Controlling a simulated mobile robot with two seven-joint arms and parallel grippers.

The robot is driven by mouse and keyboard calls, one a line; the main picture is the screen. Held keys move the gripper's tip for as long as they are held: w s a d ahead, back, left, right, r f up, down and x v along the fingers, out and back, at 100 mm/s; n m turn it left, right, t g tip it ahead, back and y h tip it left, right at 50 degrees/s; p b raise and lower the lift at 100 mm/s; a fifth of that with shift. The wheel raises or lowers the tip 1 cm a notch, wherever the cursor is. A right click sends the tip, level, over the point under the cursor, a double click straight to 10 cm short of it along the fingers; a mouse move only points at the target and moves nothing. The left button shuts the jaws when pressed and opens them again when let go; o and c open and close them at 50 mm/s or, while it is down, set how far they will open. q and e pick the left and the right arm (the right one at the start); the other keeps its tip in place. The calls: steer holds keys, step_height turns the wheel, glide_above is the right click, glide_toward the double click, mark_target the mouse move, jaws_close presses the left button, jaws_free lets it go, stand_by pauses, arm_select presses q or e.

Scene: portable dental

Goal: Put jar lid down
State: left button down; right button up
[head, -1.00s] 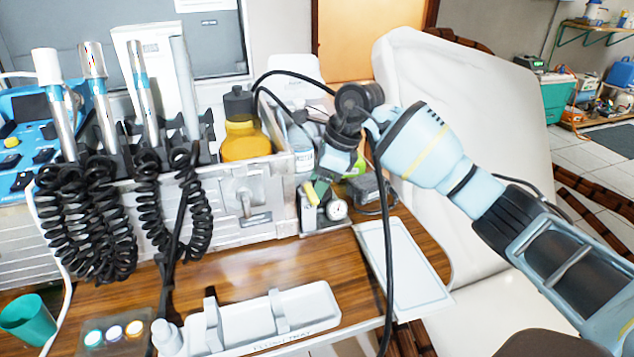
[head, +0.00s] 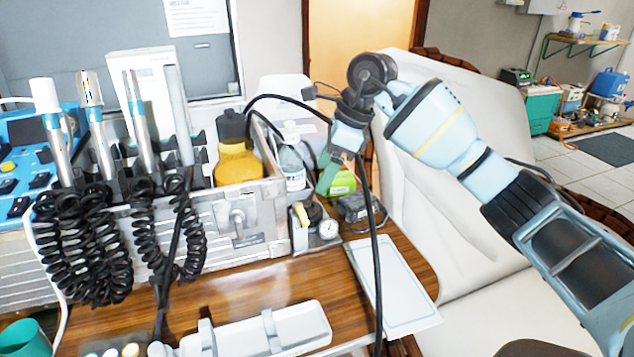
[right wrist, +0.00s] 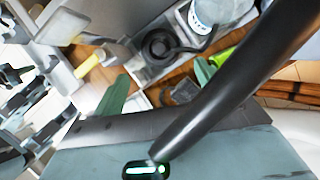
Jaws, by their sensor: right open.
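A black round piece, which looks like the jar lid (head: 315,211), sits in a small grey holder (head: 300,240) at the right end of the metal instrument unit. My left gripper is not in view.
A clear bottle (head: 291,165) and a yellow bottle (head: 238,160) stand left of my gripper. A gauge (head: 328,230) is beside the lid. A white tray (head: 395,290) lies at the right of the wooden table. A black cable hangs in front.

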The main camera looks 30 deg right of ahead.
steer(key=shift+v, duration=1.35)
